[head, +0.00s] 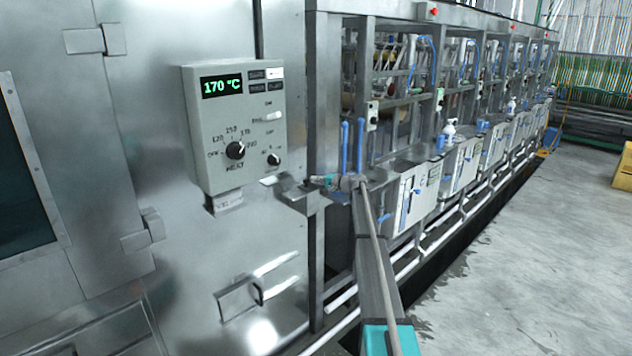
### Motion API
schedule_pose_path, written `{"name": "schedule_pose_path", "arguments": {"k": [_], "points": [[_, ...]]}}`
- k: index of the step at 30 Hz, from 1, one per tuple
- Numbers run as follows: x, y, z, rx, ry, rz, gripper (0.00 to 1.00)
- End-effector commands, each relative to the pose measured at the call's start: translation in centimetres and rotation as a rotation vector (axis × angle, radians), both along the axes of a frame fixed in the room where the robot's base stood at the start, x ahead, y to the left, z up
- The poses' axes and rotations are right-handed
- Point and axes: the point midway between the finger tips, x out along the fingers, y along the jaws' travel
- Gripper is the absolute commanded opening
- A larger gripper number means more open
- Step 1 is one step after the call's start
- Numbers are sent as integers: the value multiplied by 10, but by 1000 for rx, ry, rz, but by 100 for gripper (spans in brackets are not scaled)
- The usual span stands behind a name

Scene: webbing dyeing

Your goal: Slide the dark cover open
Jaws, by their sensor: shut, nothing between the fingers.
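A dark pane (22,185) in a metal frame shows at the left edge, cut off by the picture. It is the largest dark panel in view, but I cannot tell whether it is the dark cover. My arm reaches up from the bottom centre to a small teal and grey wrist. My gripper (280,184) is small in the picture, just below and right of the grey control box (232,158). It is shut and empty, well to the right of the dark pane. I cannot tell whether it touches the steel behind it.
The control box reads 170 °C and has two black knobs and small dark plates. A steel handle (242,297) sits low on the cabinet. A row of dyeing units with white boxes (417,192) runs back to the right.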

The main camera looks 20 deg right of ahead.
Motion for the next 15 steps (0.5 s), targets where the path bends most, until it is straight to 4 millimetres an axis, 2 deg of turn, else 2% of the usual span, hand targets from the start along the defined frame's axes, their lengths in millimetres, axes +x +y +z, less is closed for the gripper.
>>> {"name": "schedule_pose_path", "arguments": {"k": [5, 12, 15], "points": [[-5, 10, 0, 0, 0, 1, 0], [-23, 56, 0, 0, 0, 1, 0], [-25, 66, 0, 0, 0, 0, 0]]}}
